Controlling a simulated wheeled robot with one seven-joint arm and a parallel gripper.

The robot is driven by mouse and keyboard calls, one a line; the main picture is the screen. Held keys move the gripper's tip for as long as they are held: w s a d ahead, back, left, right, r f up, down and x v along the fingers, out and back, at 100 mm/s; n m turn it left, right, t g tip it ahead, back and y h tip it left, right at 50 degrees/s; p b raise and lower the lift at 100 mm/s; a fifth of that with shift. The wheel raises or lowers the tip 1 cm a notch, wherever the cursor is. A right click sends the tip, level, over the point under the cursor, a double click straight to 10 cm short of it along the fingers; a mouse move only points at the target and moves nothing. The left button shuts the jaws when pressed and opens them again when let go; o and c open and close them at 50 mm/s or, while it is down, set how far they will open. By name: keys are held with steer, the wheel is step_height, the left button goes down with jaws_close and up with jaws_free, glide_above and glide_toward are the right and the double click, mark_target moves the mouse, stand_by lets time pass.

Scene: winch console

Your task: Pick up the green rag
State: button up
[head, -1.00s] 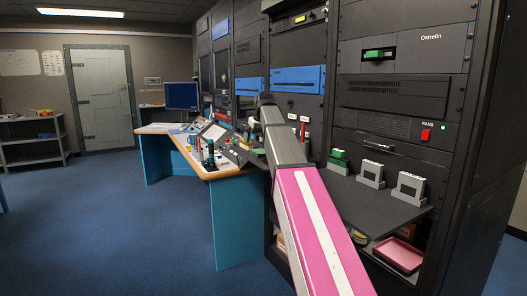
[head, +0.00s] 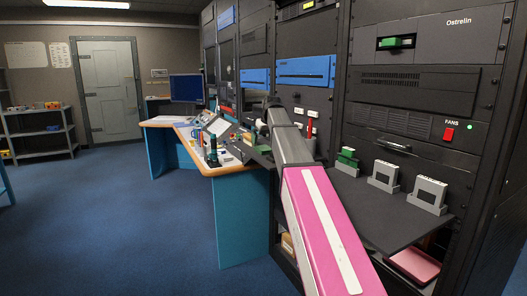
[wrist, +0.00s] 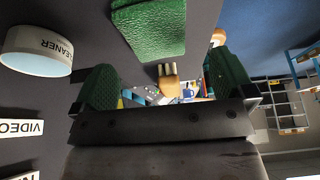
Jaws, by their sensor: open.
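The green rag (wrist: 150,28) shows in the wrist view as a folded, textured green cloth on a dark grey surface at the top middle. My gripper (wrist: 165,84) is open, with one green-padded finger at each side of the picture. The rag lies beyond the fingertips, and nothing is held between the fingers. In the head view my arm reaches away toward the racks and desk. I cannot make out the rag there.
A white tub labelled CLEANER (wrist: 36,52) stands left of the rag in the wrist view. A tan pronged object (wrist: 168,80) shows between the fingers, farther off. In the head view, a dark shelf (head: 385,218) carries small upright units. The blue floor (head: 110,220) at left is clear.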

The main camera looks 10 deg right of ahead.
mark_target(264, 147)
steer(key=shift+x, duration=2.25)
steer(key=shift+d+f, duration=0.15)
steer(key=shift+f, duration=0.1)
steer(key=shift+c, duration=0.3)
steer(key=c, duration=0.9)
